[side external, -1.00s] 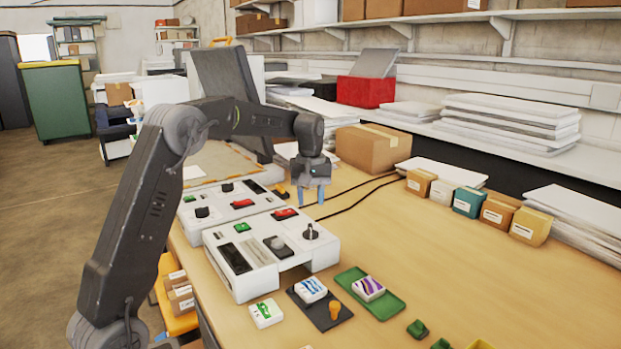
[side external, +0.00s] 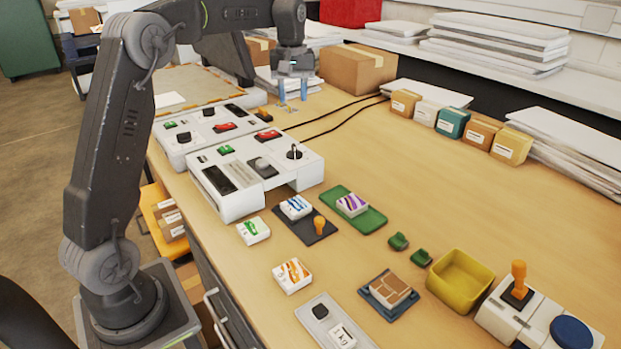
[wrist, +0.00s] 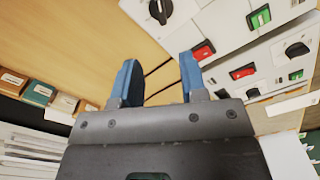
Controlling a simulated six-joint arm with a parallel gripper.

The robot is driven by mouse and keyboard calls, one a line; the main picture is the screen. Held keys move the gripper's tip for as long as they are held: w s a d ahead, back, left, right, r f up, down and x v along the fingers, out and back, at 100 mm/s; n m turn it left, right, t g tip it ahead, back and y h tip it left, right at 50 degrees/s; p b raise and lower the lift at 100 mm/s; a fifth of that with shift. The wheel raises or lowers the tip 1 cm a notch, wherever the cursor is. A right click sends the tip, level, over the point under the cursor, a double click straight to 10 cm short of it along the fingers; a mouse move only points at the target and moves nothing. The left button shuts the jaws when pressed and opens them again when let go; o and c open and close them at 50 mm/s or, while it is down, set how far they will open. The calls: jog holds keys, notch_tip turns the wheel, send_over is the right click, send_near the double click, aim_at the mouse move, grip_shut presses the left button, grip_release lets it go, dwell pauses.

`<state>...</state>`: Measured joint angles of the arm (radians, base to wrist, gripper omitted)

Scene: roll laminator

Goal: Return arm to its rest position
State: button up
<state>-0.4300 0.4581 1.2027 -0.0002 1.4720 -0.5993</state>
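My gripper (side external: 292,92) hangs from my raised arm above the back of the wooden table, fingers down. In the side view it is just left of a cardboard box (side external: 358,68) and beyond the two white control units. In the wrist view my gripper (wrist: 158,80) has its two blue fingers apart. Nothing is between them but table and two black cables in the background.
The near control unit (side external: 232,205) and far control unit (side external: 165,150) stand below my arm. A yellow bin (side external: 459,283), green tray (side external: 372,218) and small packs occupy the front. Small boxes line the right back edge. The table's middle right is clear.

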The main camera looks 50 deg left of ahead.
jog(key=s+d+r+m+t, duration=0.2)
jog(key=s+d+r+m, duration=0.25)
jog(key=s+d, duration=0.75)
jog(key=s+d+f+m+t, duration=0.1)
jog(key=s+d+f+m, duration=0.2)
jog(key=s, duration=0.4)
jog(key=s+d+f+m+t, duration=0.2)
jog(key=s+d+f+m, duration=0.2)
jog(key=s+d, duration=0.2)
jog(key=shift+s+f, duration=0.25)
jog(key=shift+s, duration=0.35)
